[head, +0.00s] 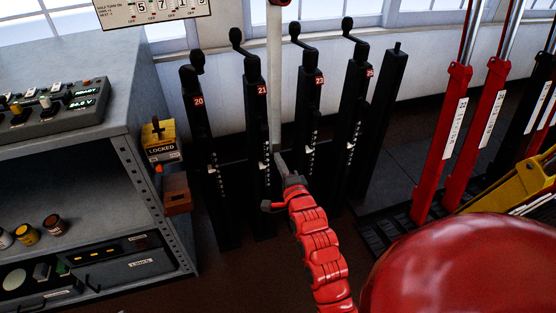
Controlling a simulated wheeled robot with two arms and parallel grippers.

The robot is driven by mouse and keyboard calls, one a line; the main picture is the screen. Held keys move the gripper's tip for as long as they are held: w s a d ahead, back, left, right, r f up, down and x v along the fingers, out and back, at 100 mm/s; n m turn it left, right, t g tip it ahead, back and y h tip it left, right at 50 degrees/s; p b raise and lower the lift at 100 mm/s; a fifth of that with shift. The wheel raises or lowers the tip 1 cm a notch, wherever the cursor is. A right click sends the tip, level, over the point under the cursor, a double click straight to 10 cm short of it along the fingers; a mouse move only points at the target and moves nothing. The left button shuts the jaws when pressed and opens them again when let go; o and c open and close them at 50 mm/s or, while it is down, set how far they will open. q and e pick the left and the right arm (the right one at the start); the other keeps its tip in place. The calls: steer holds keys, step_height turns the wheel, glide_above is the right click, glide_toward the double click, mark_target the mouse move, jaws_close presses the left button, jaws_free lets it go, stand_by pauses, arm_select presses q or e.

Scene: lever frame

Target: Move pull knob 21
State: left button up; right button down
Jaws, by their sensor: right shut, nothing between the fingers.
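The black post labelled 21 (254,110) stands upright left of the picture's middle in the head view. A black knob on a bent arm (237,38) sits on its top. My right gripper (281,160) is at the end of the red arm that rises from the bottom. It is shut and empty, right of post 21 at about its middle height. I cannot tell whether it touches anything. The gripper overlaps the lower end of a pale upright rod (274,80). My left gripper is not in view.
Similar black posts labelled 20 (201,130), 23 (305,110) and 25 (352,115) stand close on both sides. A grey cabinet (130,170) with a yellow box marked LOCKED (160,135) is at left. Red levers (443,140) stand at right.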

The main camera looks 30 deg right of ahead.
mark_target(265, 130)
steer(key=x, duration=1.1)
steer(key=shift+w, duration=0.2)
steer(key=shift+b+x, duration=0.35)
steer(key=shift+x, duration=0.85)
steer(key=shift+w+r, duration=0.1)
steer(key=shift+r, duration=0.35)
